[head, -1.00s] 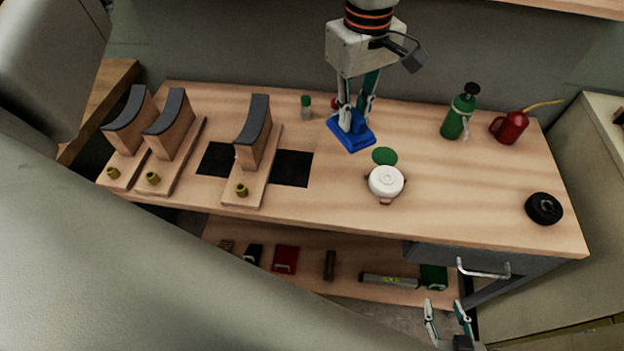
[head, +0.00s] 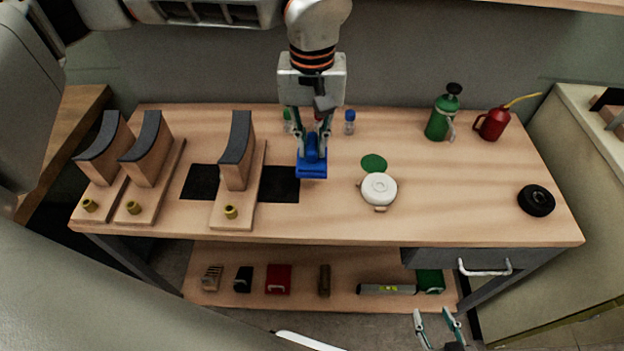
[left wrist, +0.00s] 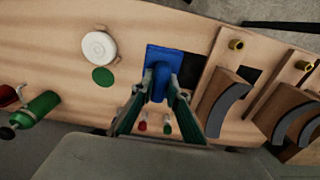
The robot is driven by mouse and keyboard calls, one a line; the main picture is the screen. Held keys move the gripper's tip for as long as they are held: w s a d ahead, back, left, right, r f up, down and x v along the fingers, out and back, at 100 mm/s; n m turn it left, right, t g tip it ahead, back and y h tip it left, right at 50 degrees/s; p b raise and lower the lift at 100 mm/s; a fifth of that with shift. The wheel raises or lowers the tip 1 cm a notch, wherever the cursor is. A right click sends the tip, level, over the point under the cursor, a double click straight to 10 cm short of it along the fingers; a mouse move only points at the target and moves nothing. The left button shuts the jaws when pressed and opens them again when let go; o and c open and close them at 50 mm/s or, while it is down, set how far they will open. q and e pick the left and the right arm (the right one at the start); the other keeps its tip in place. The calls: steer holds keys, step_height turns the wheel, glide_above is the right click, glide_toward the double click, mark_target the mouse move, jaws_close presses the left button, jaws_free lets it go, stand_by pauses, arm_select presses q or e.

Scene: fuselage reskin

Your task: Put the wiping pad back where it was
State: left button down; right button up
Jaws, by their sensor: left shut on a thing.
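The wiping pad is a blue block with a raised blue grip (head: 312,168). My left gripper (head: 312,150) is shut on its grip from above. The pad is over the bench top, at the right edge of a black patch (head: 280,186); I cannot tell whether it touches the wood. In the left wrist view the blue pad (left wrist: 164,58) shows between and beyond the fingers of my left gripper (left wrist: 160,88). My right gripper (head: 438,322) is open and empty, low in front of the bench.
Curved black-topped blocks on boards (head: 236,150) stand left of the pad. A white round container (head: 378,188) and green disc (head: 373,163) lie right. Small bottles (head: 350,122) stand behind the gripper. A green bottle (head: 438,122), red oil can (head: 492,124) and black roll (head: 536,200) are farther right.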

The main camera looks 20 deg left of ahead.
mark_target(312, 164)
arm_select(q)
step_height(312, 164, down, 6)
steer(key=shift+r, duration=0.1)
steer(key=shift+f, duration=0.8)
steer(key=shift+f+b, duration=0.35)
steer(key=shift+f, duration=1.5)
steer(key=shift+f, duration=0.15)
steer(key=c, duration=2)
jaws_free()
step_height(312, 164, up, 12)
steer(key=shift+r+p, duration=0.15)
steer(key=shift+p, duration=0.25)
